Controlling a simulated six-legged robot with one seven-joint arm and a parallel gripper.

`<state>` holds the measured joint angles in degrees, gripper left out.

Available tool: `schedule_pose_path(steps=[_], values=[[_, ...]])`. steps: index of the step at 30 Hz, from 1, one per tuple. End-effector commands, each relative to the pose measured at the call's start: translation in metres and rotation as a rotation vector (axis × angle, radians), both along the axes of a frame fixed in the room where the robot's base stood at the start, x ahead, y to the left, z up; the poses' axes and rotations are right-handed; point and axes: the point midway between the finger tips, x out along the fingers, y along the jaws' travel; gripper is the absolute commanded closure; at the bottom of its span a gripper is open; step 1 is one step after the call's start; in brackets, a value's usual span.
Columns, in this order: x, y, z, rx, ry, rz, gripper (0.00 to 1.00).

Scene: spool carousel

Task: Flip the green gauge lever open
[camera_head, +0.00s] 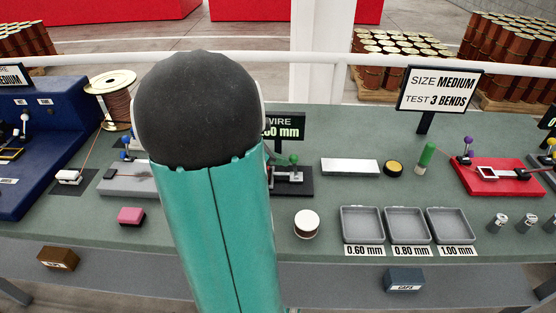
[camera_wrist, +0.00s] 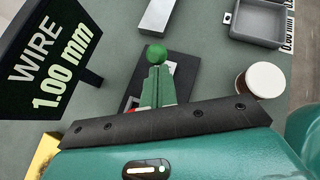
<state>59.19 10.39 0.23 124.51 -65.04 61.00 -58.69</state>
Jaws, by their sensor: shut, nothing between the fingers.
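The green gauge lever's round green knob (camera_wrist: 156,54) shows in the wrist view, above a dark base plate (camera_wrist: 183,78) with light metal parts. In the head view the green knob (camera_head: 293,159) stands above the black gauge base (camera_head: 297,188), just right of my arm. My gripper (camera_wrist: 158,69) is shut and empty, with its fingertips at the near side of the knob. I cannot tell whether they touch it. The fingers and bar hide most of the lever's lower part. My teal arm hides the gripper and the gauge's left side in the head view.
The WIRE 1.00 mm sign (camera_wrist: 50,55) stands close on the left in the wrist view. A white-topped round container (camera_head: 307,224) and grey trays (camera_head: 362,224) lie to the right. A red gauge (camera_head: 500,178) with a purple knob is farther right.

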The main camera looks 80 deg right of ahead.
Motion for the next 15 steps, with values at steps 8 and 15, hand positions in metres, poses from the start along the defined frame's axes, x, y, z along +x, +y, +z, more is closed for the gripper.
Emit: schedule_pose_path(steps=[8, 15], values=[[-0.004, -0.001, 0.003, 0.008, -0.041, -0.001, 1.0], [-0.013, -0.003, 0.008, 0.029, -0.145, -0.003, 1.0]])
